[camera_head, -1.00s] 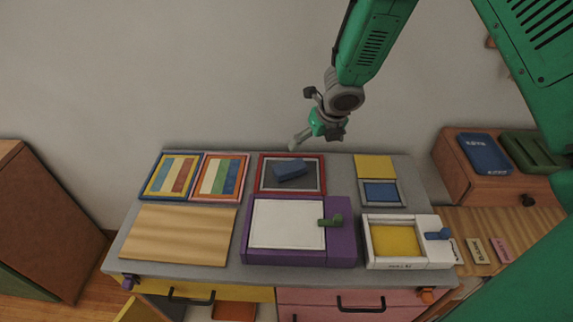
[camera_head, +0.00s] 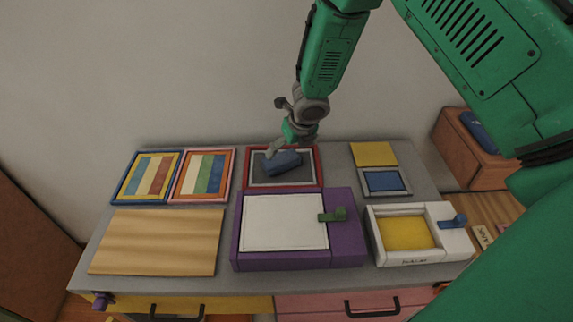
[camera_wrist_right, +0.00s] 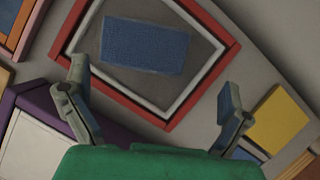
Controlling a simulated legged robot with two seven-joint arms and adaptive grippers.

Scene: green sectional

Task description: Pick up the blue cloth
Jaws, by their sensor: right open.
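A blue cloth (camera_head: 284,163), a flat textured rectangle, lies in a red-framed tray (camera_head: 319,168) with a grey floor at the back middle of the table. In the right wrist view the cloth (camera_wrist_right: 145,46) sits ahead of the fingers, inside the red frame (camera_wrist_right: 215,72). My right gripper (camera_head: 285,148) is just above the back of this tray and covers part of its rear edge. In the wrist view the right gripper (camera_wrist_right: 153,76) has its fingers spread wide with nothing between them. The cloth seems apart from the fingers. My left gripper is not in view.
A purple box with a white top (camera_head: 285,222) and green handle stands in front of the tray. A white box (camera_head: 421,243) with a yellow inset is at right. A small grey-framed blue panel (camera_head: 384,180), yellow square (camera_head: 374,154) and striped boards (camera_head: 203,174) flank the tray.

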